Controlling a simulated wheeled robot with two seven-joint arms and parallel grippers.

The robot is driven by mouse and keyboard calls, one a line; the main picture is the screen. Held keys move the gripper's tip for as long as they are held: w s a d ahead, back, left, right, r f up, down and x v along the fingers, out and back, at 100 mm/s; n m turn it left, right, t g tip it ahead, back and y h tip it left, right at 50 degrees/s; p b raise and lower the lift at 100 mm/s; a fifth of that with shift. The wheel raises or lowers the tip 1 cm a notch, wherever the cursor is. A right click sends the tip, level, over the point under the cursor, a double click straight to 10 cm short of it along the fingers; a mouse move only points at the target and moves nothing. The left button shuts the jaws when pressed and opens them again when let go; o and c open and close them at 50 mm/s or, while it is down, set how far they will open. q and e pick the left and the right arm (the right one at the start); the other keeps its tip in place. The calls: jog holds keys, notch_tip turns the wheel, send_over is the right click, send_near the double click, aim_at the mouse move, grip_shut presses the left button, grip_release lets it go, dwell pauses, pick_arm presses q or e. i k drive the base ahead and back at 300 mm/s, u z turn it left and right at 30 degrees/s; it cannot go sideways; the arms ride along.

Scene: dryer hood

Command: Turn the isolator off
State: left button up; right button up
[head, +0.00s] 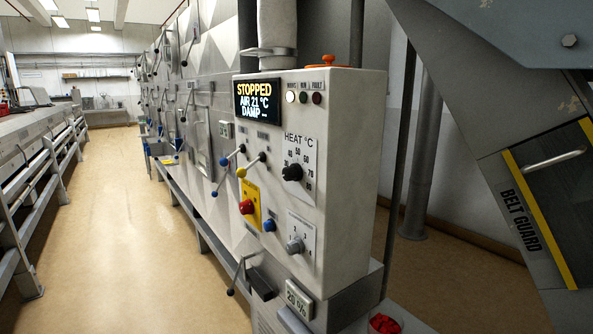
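A white control box (345,165) stands at the centre. Nothing in view is clearly labelled as an isolator. A red knob (247,207) sits on a yellow plate (251,190) on the box's front, beside a blue button (269,225). An orange-red fitting (328,60) sits on top of the box; its type and position are hard to tell. The display (258,101) reads "STOPPED, AIR 21 °C, DAMP --". Neither of my grippers is in view.
The box's front also has a black heat dial (292,173), a grey dial (295,246) and levers with blue and yellow knobs. A belt guard (540,190) stands at the right. A long machine runs back on the left, beside a clear floor aisle (125,230).

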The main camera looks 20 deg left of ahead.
aim_at(246, 206)
jog(key=k, duration=0.5)
jog(key=u, duration=1.35)
jog(key=i, duration=1.15)
jog(key=z, duration=1.9)
